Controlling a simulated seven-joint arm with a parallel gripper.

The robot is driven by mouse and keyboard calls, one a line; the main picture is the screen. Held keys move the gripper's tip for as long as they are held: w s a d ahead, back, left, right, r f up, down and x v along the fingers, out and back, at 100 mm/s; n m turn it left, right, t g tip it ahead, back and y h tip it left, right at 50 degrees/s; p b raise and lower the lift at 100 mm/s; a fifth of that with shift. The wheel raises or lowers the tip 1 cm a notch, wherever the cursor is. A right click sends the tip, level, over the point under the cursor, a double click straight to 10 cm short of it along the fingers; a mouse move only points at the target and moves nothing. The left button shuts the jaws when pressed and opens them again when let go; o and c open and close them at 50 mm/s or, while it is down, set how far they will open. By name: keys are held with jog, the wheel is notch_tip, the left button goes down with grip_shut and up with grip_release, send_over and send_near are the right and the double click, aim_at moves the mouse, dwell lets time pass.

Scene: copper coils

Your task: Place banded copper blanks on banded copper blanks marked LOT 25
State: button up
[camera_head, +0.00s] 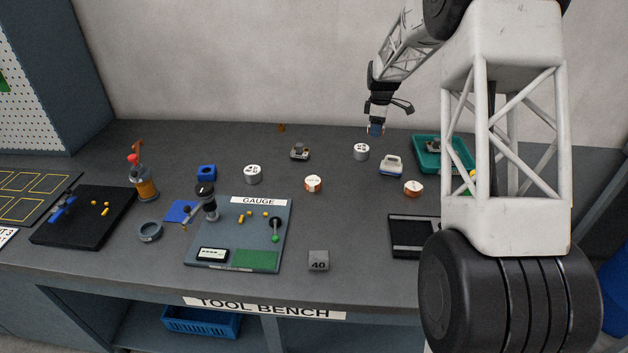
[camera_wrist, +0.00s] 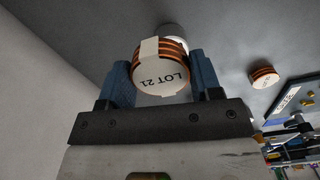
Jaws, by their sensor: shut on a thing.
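My gripper (camera_head: 376,129) hangs at the back of the bench, right of centre. In the wrist view its blue fingers are shut on round banded copper blanks (camera_wrist: 160,77) whose white face reads LOT 21. The held blanks are hard to make out in the head view. Two other banded copper blanks with white tops rest on the bench: one right of the gauge board (camera_head: 313,183), also in the wrist view (camera_wrist: 263,76), and one farther right (camera_head: 412,188). I cannot read their lot numbers, so I cannot tell which is LOT 25.
A silver round piece (camera_head: 361,152) stands just below my gripper, another (camera_head: 252,174) farther left. A white-and-blue item (camera_head: 391,167) and a teal tray (camera_head: 424,160) are to the right. The gauge board (camera_head: 220,230), a grey 40 block (camera_head: 318,261) and a dark tray (camera_head: 398,219) lie forward.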

jog(key=s+a, duration=0.5)
jog(key=s, duration=0.6)
jog(key=s+a+f, duration=0.1)
jog(key=s+a, duration=0.4)
jog(key=s, duration=0.6)
jog(key=s+a+f, duration=0.1)
jog(key=s+a, duration=0.4)
jog(key=s, duration=0.6)
jog(key=shift+s+f, duration=0.25)
jog(key=shift+w+a, duration=0.15)
send_over(314, 181)
jog(key=shift+w+a+f, duration=0.1)
jog(key=shift+a+f, duration=0.05)
jog(key=shift+f, duration=0.6)
jog(key=shift+f, duration=1.75)
jog(key=shift+f, duration=0.15)
jog(key=o, duration=1.1)
